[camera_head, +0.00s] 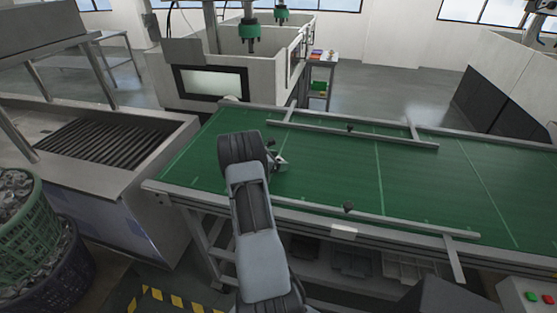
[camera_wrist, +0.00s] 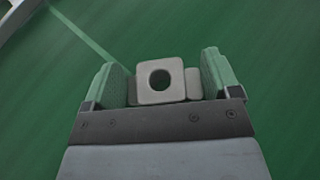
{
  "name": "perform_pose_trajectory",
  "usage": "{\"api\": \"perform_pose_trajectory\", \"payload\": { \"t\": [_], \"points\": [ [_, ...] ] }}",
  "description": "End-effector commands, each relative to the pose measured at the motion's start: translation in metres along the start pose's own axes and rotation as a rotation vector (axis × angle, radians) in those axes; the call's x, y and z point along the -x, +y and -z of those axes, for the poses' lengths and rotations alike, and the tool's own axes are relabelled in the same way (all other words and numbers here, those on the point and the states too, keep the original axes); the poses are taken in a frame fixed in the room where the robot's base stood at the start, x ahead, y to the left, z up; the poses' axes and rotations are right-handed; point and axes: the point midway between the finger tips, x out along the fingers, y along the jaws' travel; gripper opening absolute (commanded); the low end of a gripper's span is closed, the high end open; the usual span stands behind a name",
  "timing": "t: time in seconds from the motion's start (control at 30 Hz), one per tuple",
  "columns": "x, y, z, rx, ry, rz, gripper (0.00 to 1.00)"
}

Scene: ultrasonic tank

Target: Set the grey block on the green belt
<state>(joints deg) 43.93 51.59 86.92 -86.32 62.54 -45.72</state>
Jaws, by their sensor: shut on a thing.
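The grey block (camera_wrist: 149,93) is a pale grey piece with a round dark hole, seen in the wrist view between the two green-padded fingers of my gripper (camera_wrist: 160,85). The fingers are shut on its sides. The green belt (camera_wrist: 270,60) fills the background behind it. In the head view my gripper (camera_head: 280,160) is over the left part of the green belt (camera_head: 340,168). My arm hides part of the belt there, and the block is too small to make out clearly. I cannot tell whether the block touches the belt.
Metal rails (camera_head: 352,134) run along the belt's far and near sides. A machine with a screen (camera_head: 211,83) stands behind. A grated metal tank (camera_head: 100,148) is at left, with a green basket (camera_head: 25,225) of metal parts. The belt's right part is clear.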

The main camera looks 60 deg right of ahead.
Motion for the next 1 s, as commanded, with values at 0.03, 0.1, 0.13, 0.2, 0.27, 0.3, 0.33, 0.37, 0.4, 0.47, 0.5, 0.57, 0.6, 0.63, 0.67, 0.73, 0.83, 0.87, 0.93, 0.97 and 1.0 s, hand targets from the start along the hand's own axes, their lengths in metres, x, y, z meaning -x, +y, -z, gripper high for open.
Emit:
{"api": "perform_pose_trajectory", "payload": {
  "t": [0.03, 0.1, 0.13, 0.2, 0.27, 0.3, 0.33, 0.37, 0.4, 0.47, 0.5, 0.57, 0.6, 0.63, 0.67, 0.73, 0.83, 0.87, 0.93, 0.97, 1.0],
  "points": [
    [0.0, 0.0, 0.0, -0.001, -0.001, 0.0, 0.55],
    [0.0, 0.0, 0.0, -0.001, -0.001, 0.0, 0.55],
    [0.0, 0.0, 0.0, -0.001, -0.001, 0.0, 0.55],
    [0.0, 0.0, 0.001, -0.001, 0.0, 0.0, 0.55],
    [-0.001, 0.0, 0.002, -0.001, 0.0, 0.0, 0.55],
    [-0.001, 0.0, 0.003, 0.0, 0.0, 0.0, 0.84],
    [-0.001, 0.0, 0.002, 0.0, 0.0, 0.0, 0.86],
    [-0.001, 0.0, 0.002, 0.0, 0.0, 0.0, 0.89],
    [-0.001, 0.0, 0.002, 0.0, 0.0, 0.001, 0.93],
    [-0.001, 0.0, 0.002, 0.0, 0.0, 0.001, 0.99],
    [-0.001, 0.0, 0.002, 0.0, 0.0, 0.001, 1.0],
    [-0.001, 0.0, 0.002, 0.0, 0.0, 0.001, 1.0],
    [-0.001, 0.0, 0.002, 0.0, 0.0, 0.001, 1.0],
    [-0.001, 0.0, 0.002, 0.0, 0.0, 0.001, 1.0],
    [-0.001, 0.0, 0.002, 0.0, 0.0, 0.001, 1.0],
    [0.0, 0.0, 0.0, 0.0, 0.0, 0.001, 1.0],
    [0.006, 0.0, 0.001, -0.001, 0.0, -0.001, 1.0],
    [0.01, 0.0, 0.002, -0.001, 0.0, -0.001, 1.0],
    [0.022, 0.001, 0.002, -0.002, -0.001, -0.003, 1.0],
    [0.028, 0.001, 0.003, -0.001, 0.0, -0.003, 1.0],
    [0.036, 0.001, 0.003, -0.002, 0.0, -0.004, 1.0]
  ]
}}
